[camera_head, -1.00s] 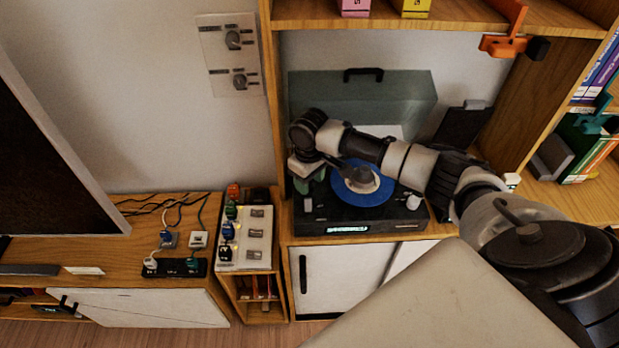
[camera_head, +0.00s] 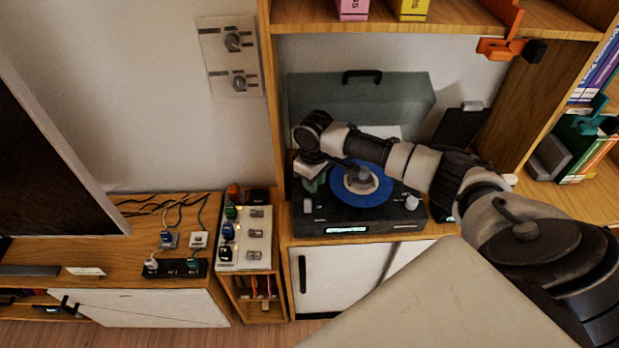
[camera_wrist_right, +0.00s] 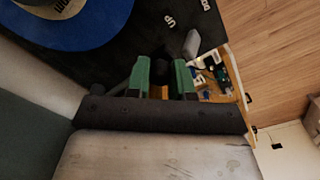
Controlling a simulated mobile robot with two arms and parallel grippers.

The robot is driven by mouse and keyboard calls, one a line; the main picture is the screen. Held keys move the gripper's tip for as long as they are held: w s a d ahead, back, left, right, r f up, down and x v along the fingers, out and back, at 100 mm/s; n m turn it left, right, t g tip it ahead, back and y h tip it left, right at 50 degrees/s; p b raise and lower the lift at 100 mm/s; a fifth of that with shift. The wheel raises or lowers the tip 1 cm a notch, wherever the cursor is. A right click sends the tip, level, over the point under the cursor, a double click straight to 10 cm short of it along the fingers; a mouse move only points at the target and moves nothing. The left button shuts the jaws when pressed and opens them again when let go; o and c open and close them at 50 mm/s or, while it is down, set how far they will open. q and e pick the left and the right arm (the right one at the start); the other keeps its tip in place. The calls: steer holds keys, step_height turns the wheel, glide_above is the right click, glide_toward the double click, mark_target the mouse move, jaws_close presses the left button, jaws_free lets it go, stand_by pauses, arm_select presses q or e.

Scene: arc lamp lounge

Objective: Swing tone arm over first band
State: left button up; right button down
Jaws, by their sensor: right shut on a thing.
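A black turntable (camera_head: 380,221) stands in the shelf bay with a blue record (camera_head: 375,195) on it. A grey round piece (camera_head: 361,178) sits at the record's pale centre. My right gripper (camera_head: 316,182) is at the turntable's left side, beside the record. In the right wrist view its two green fingers (camera_wrist_right: 162,80) are close together, shut on a small dark part between them, likely the tone arm. The tone arm is mostly hidden by my wrist and fingers, so I cannot tell which band it is over. The blue record (camera_wrist_right: 85,40) shows at upper left there. My left gripper is out of view.
A grey-green case (camera_head: 385,100) stands behind the turntable. A pale knob (camera_head: 411,203) is at its right front, and a pale block (camera_wrist_right: 192,43) is near the fingers. An orange bracket (camera_head: 505,47) hangs at the upper shelf. A switch box (camera_head: 256,255) stands to the left.

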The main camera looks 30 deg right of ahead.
steer(key=d+n+p, duration=0.1)
steer(key=s+d+n+p, duration=0.1)
steer(key=d, duration=0.1)
steer(key=shift+s+d+r+n, duration=0.1)
steer(key=shift+d+n, duration=0.15)
steer(key=shift+n, duration=0.05)
steer(key=shift+s+d+n, duration=0.2)
steer(key=shift+d+n, duration=0.9)
steer(key=shift+d, duration=0.35)
steer(key=c, duration=1)
jaws_free()
steer(key=shift+o, duration=0.2)
step_height(320, 180, up, 11)
steer(key=b, duration=0.1)
steer(key=shift+f+b, duration=0.2)
steer(key=shift+b, duration=0.1)
